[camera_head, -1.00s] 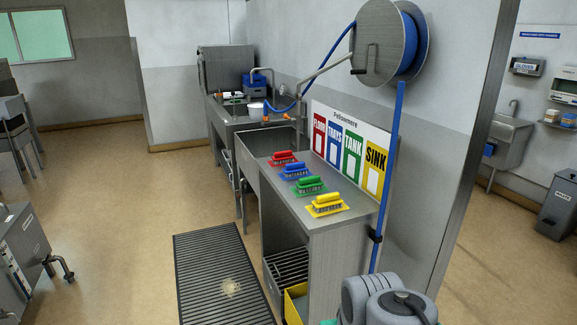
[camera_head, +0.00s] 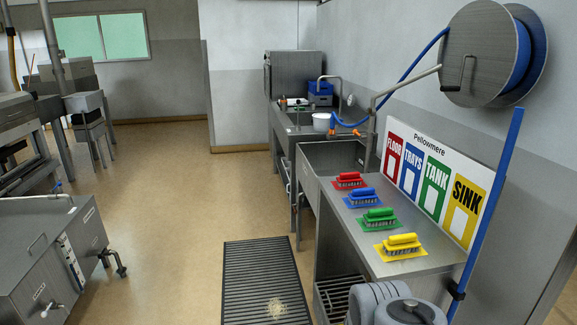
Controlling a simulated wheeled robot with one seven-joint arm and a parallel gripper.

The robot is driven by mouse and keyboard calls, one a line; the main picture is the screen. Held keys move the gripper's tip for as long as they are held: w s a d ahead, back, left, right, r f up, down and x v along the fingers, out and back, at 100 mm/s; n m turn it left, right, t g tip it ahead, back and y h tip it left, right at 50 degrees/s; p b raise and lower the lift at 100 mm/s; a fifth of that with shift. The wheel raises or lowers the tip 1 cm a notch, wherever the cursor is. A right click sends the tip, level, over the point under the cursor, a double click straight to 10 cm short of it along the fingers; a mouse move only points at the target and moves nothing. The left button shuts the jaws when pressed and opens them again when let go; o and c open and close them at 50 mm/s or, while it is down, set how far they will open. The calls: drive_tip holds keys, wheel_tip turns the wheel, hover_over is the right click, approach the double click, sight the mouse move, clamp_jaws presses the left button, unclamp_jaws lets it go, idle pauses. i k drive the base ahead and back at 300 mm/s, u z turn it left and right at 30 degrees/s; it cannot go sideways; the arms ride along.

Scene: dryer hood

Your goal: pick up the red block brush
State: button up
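The red block brush (camera_head: 349,180) lies on the steel bench top, at the far end of a row of brushes and close to the sink basin. It has a red handle above a pale bristle band and rests on a red patch. Nothing covers it. My gripper is not in view; only grey rounded links of my own arm show at the bottom right, well short of the brush.
Blue (camera_head: 362,197), green (camera_head: 380,217) and yellow (camera_head: 402,244) brushes line up nearer on the bench (camera_head: 437,260). A colour-coded sign (camera_head: 431,158) and blue hose reel (camera_head: 495,55) are at the right. A floor mat (camera_head: 262,283) lies left of the bench; a steel unit (camera_head: 50,262) stands farther left.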

sight(352, 178)
drive_tip(key=u, duration=0.4)
drive_tip(key=i, duration=3.45)
drive_tip(key=z, duration=0.05)
